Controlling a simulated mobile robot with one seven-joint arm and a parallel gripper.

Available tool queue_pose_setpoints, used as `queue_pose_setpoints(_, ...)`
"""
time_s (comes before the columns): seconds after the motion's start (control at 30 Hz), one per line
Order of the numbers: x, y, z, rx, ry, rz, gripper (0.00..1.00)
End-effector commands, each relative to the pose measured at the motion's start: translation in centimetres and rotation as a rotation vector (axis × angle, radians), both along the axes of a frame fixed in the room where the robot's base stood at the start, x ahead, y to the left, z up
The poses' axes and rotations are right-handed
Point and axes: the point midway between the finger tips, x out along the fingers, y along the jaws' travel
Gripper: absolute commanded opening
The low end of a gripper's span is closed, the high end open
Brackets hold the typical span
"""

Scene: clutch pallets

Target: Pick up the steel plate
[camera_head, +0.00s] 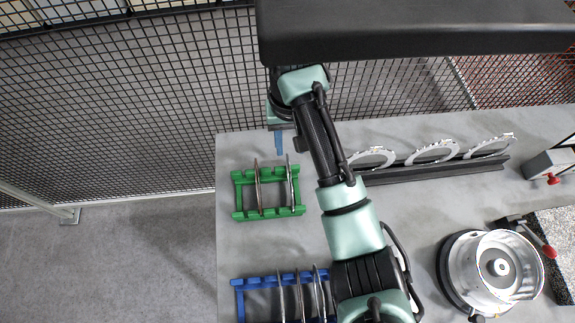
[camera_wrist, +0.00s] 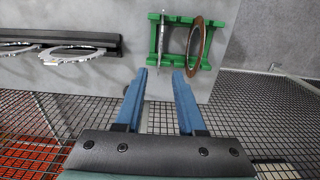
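The green rack (camera_head: 270,212) holds two thin discs standing on edge. The right one (camera_head: 290,182) shows grey and edge-on in the wrist view (camera_wrist: 162,55), and looks like a steel plate. The other disc (camera_head: 258,186) shows a brownish rim in the wrist view (camera_wrist: 207,47). My gripper (camera_wrist: 158,71) is open and empty, its two blue fingers apart. The grey disc stands ahead of the gap between the fingertips, with no contact visible. In the head view my gripper (camera_head: 279,143) is at the table's back edge, behind the green rack.
A blue rack (camera_head: 258,282) with several discs stands at the front. Toothed rings (camera_head: 432,152) stand on a black rail (camera_head: 440,172) to the right. A round metal housing (camera_head: 494,268) is at front right. Mesh fencing (camera_head: 150,95) runs behind the grey table (camera_head: 400,215).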

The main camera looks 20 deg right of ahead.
Motion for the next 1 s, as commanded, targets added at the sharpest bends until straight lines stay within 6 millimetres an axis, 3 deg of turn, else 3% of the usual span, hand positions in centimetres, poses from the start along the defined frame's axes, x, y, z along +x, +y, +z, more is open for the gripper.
queue_pose_setpoints(0.03, 0.0, 0.1, -1.6, 0.002, 0.000, 0.002, 0.39)
queue_pose_setpoints(0.3, 0.1, 0.1, -5.6, 0.001, -0.004, 0.002, 0.39)
queue_pose_setpoints(0.67, 0.1, 0.0, -7.2, 0.000, -0.004, 0.002, 0.39)
queue_pose_setpoints(1.0, 0.1, -0.1, -11.6, 0.000, -0.005, 0.003, 0.39)
